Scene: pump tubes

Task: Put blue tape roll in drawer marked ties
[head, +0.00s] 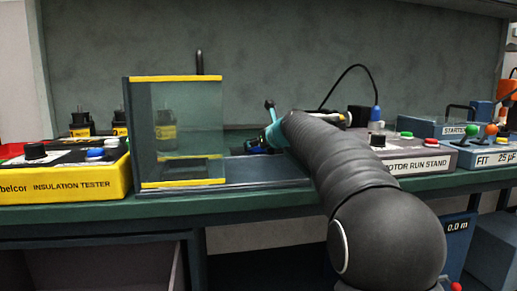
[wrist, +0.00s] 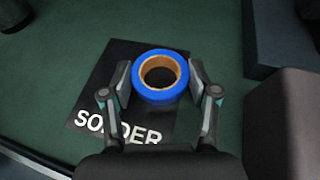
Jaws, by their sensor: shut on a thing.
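In the wrist view, the blue tape roll (wrist: 160,97) lies flat above a dark mat marked SOLDER (wrist: 98,97), with its brown core showing. My gripper (wrist: 160,84) has one finger on each side of the roll and is shut on it. Whether the roll rests on the mat or is slightly lifted, I cannot tell. No drawer marked ties can be made out in either view.
A clear guard with yellow edges (head: 183,77) stands left of my arm. A yellow insulation tester (head: 65,180) is at far left. The motor run stand (head: 420,160) is close to my arm's right. Green bench top (wrist: 210,30) is bare beyond the roll.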

